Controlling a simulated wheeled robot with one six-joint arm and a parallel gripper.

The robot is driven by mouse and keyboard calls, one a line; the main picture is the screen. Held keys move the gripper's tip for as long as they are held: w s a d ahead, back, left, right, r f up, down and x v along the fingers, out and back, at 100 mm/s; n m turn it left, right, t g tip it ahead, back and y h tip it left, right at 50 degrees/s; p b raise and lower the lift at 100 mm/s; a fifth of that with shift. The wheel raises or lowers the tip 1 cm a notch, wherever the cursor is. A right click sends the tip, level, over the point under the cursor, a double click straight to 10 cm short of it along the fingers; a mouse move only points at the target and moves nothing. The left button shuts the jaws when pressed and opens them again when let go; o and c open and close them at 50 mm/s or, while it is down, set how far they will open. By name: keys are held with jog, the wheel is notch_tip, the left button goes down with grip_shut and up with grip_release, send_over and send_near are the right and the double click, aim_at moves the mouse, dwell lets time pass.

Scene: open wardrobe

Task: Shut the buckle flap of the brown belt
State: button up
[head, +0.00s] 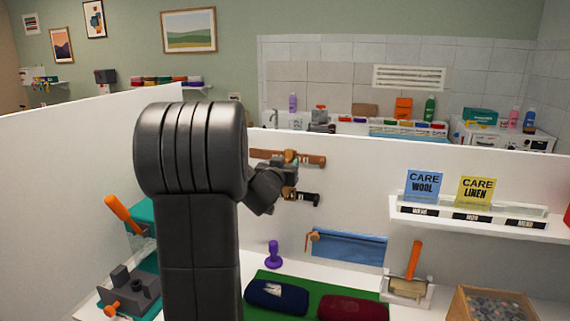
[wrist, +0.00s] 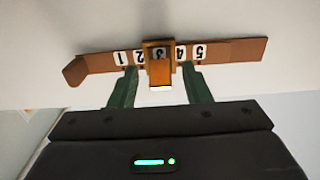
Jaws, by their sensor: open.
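The brown belt (wrist: 232,52) runs across the upper wrist view against the white wall, with numbered white labels along it. Its buckle (wrist: 146,52) sits at the middle, around label 3. The orange-brown buckle flap (wrist: 160,75) stands out from the buckle toward my gripper, with a bright end edge. My gripper (wrist: 159,68) is open, one green finger on each side of the flap, with gaps between. Whether the fingertips touch the belt I cannot tell. In the head view the brown belt (head: 312,160) hangs on the white panel; my gripper (head: 289,168) partly covers it and its buckle.
Below are a purple stamp-like object (head: 273,254), a blue cloth (head: 348,247), and dark blue (head: 277,296) and red (head: 352,308) folded items on a green mat. A shelf (head: 480,224) with care cards is at right.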

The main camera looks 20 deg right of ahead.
grip_shut()
jog(key=f+b, duration=0.1)
jog(key=b, duration=0.4)
jog(key=shift+w+t+h, duration=0.1)
jog(key=shift+t+h, duration=0.2)
jog(key=shift+t, duration=0.1)
jog(key=t+h+b, duration=0.1)
jog(key=b, duration=0.4)
jog(key=f+t+b, duration=0.1)
jog(key=b, duration=0.4)
jog(key=shift+w+d+h, duration=0.35)
jog(key=shift+h, duration=0.05)
jog(key=b, duration=0.2)
jog(key=shift+w+d+t+b, duration=0.1)
jog(key=shift+t+b, duration=0.25)
jog(key=shift+t, duration=0.05)
jog(key=shift+r, duration=0.15)
grip_release()
